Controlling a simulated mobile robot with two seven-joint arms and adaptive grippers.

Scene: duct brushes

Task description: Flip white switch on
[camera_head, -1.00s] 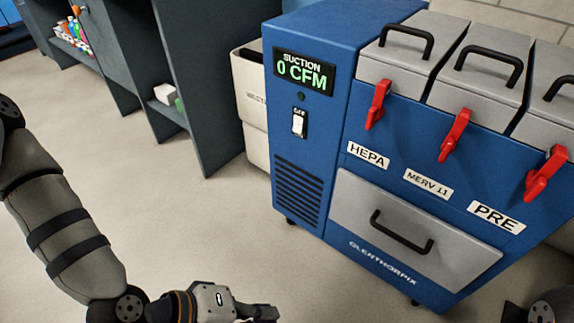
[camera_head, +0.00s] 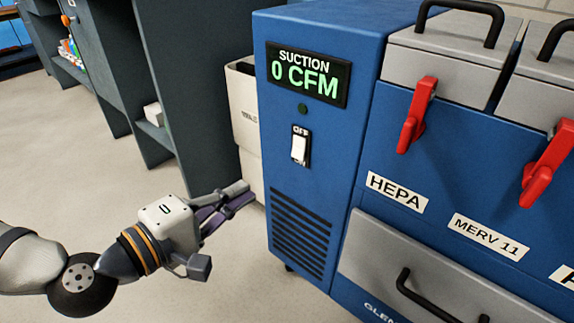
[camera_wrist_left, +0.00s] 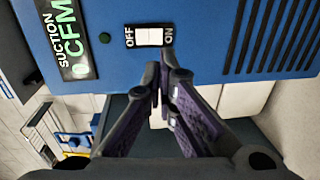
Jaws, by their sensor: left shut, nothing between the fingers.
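The white switch (camera_head: 299,149) sits on a black plate on the blue machine's front, with OFF above it and ON below it. It also shows in the left wrist view (camera_wrist_left: 149,37) between the OFF and ON labels. The display (camera_head: 308,74) above reads SUCTION 0 CFM. My left gripper (camera_head: 246,191) is shut and empty, left of and below the switch in the head view. In the left wrist view its fingertips (camera_wrist_left: 160,72) appear just below the switch plate, apart from it. My right gripper is out of view.
The blue machine (camera_head: 330,215) has grey lidded boxes (camera_head: 447,57) with red latches (camera_head: 417,115), and a grey drawer (camera_head: 425,290) below. A cream bin (camera_head: 243,110) and a dark shelf unit (camera_head: 195,85) stand at left. Floor (camera_head: 90,180) left of the machine is open.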

